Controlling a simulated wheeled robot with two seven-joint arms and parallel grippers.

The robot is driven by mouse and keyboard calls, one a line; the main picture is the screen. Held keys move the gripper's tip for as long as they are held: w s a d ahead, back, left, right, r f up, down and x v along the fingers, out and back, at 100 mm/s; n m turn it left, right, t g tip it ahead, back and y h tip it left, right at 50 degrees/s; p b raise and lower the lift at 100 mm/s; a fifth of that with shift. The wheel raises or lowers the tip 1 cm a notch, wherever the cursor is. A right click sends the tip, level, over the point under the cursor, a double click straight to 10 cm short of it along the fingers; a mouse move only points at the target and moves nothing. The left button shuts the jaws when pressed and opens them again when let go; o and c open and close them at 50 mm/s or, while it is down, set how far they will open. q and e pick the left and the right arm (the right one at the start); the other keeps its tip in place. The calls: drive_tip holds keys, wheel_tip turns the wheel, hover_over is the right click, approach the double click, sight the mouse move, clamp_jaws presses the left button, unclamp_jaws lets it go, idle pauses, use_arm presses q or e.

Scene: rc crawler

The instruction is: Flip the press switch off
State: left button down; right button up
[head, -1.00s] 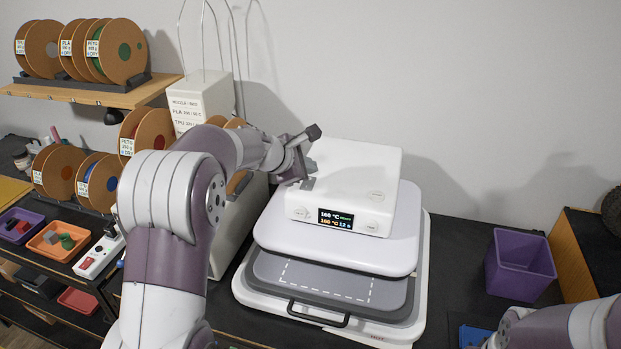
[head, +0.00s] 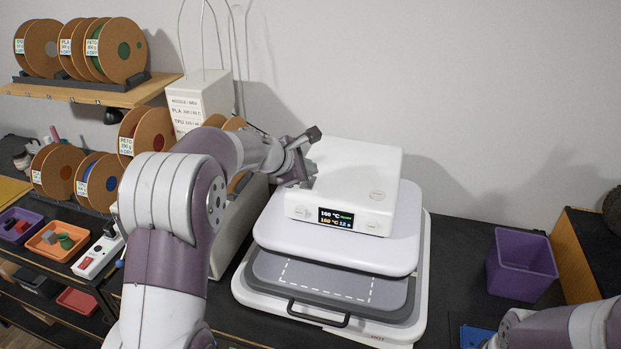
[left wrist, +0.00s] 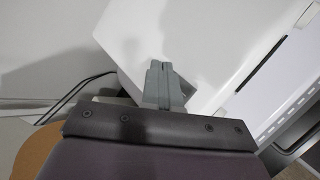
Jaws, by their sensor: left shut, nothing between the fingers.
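The heat press (head: 405,262) stands on the dark table with its white control box (head: 352,165) on top. A small lit display (head: 336,218) on its front face reads 160 °C. My left gripper (head: 310,170) is at the left side of the control box, shut and empty. In the left wrist view its closed fingers (left wrist: 160,80) overlap the edge of the white housing (left wrist: 200,40); I cannot tell if they touch it. I cannot make out the press switch; the gripper hides part of the box's left side. My right gripper is out of view; only part of that arm shows at lower right.
A purple bin (head: 520,265) stands to the right. Filament spools (head: 122,50) sit on shelves at the left. A white power strip (head: 98,255) lies near small trays at lower left. A tall white dispenser (head: 205,100) stands behind my left arm.

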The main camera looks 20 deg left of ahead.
sight(307, 184)
use_arm(q)
drive_tip(key=shift+f, duration=0.35)
idle(0.3)
idle(0.4)
drive_tip(key=shift+s+r+p, duration=0.15)
drive_tip(key=shift+r+p, duration=0.2)
drive_tip(key=shift+r, duration=0.45)
drive_tip(key=r+p, duration=0.4)
drive_tip(key=r, duration=0.1)
drive_tip(key=shift+s, duration=0.25)
